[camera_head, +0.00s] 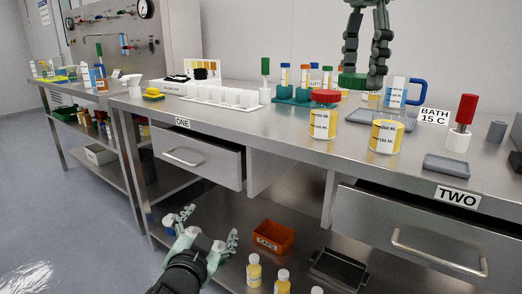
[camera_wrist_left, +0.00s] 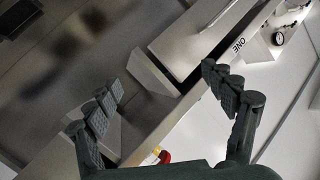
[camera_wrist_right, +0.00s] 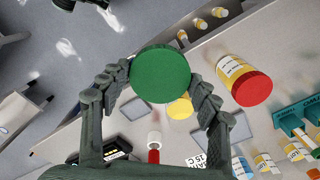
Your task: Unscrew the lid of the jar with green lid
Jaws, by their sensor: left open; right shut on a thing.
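The green lid (camera_head: 355,82) is between the fingers of my right gripper (camera_head: 366,74), which is shut on it. The lid also fills the middle of the right wrist view (camera_wrist_right: 160,74). Below it on the bench stands a glass jar (camera_head: 386,135) with yellow contents and an open top. The lid is held above the jar, apart from it. In the right wrist view the jar (camera_wrist_right: 180,108) is partly hidden behind the lid. My left gripper (camera_head: 208,226) is open and empty, low in front of the bench; its fingers also show in the left wrist view (camera_wrist_left: 157,82).
A red-lidded jar (camera_head: 323,118) stands left of the open jar. A blue-handled beaker (camera_head: 395,92), a grey tray (camera_head: 447,166) and a red-handled tool (camera_head: 464,115) are nearby. Drawers ONE (camera_head: 195,157) and TWO (camera_head: 420,240) stick out in front. An orange bin (camera_head: 274,238) sits below.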

